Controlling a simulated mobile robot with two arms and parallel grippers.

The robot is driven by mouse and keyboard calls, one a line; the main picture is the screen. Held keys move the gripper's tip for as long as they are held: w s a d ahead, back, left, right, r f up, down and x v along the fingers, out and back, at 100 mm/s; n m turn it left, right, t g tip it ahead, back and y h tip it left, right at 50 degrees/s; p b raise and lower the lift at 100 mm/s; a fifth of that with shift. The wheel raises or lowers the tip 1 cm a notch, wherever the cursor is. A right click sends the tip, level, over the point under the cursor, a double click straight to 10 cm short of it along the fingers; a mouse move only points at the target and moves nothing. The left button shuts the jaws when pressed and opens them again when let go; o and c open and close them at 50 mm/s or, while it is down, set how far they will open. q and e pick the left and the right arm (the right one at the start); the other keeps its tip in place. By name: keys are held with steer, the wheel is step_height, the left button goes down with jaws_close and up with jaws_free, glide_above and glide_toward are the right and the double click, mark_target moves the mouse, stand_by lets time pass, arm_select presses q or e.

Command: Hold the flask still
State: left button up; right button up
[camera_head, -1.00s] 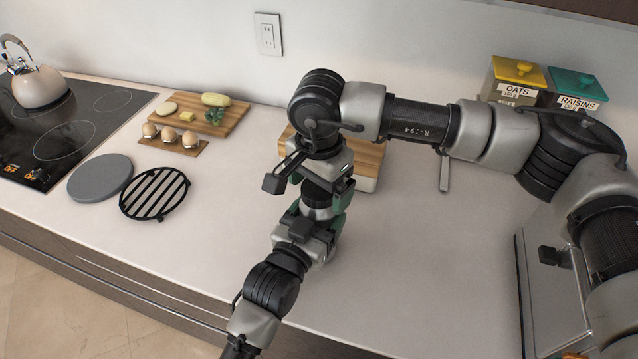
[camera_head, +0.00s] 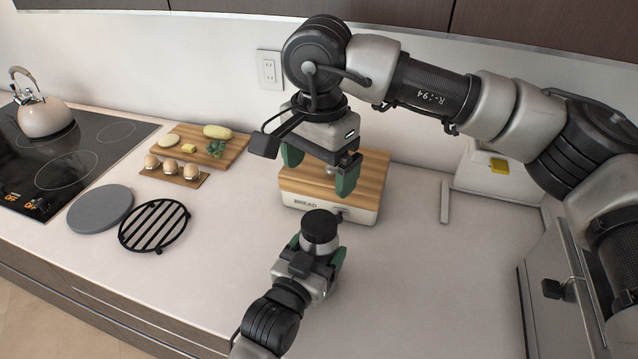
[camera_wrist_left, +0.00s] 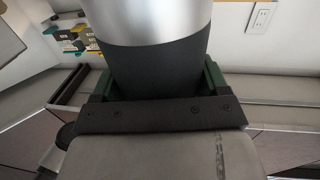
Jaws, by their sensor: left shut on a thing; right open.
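The flask (camera_head: 320,228) stands upright between my left gripper's fingers, with a dark top and a silver band. In the left wrist view the flask (camera_wrist_left: 155,62) shows a bright silver upper part over a dark grey body, between the green fingers. My left gripper (camera_head: 317,252) is shut on it, above the front middle of the counter. The flask's lower end is hidden by my left gripper.
The bread box (camera_head: 318,198) with a wooden lid stands behind the flask. At left are a black grill rack (camera_head: 154,226), a grey disc (camera_head: 100,209), an egg holder (camera_head: 176,174), a food board (camera_head: 240,146) and a kettle (camera_head: 45,118) on the hob. Counter right of the flask is clear.

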steer(key=shift+r, duration=0.15)
arm_select(q)
steer(key=o, duration=1.7)
steer(key=shift+s+a+f, duration=0.1)
steer(key=shift+s+a, duration=0.15)
steer(key=shift+s, duration=0.25)
arm_select(e)
step_height(320, 180, down, 2)
steer(key=shift+f+b, duration=0.15)
steer(key=shift+b, duration=1)
arm_select(q)
steer(key=v, duration=0.9)
steer(key=shift+s+a, duration=0.15)
steer(key=shift+s, duration=0.2)
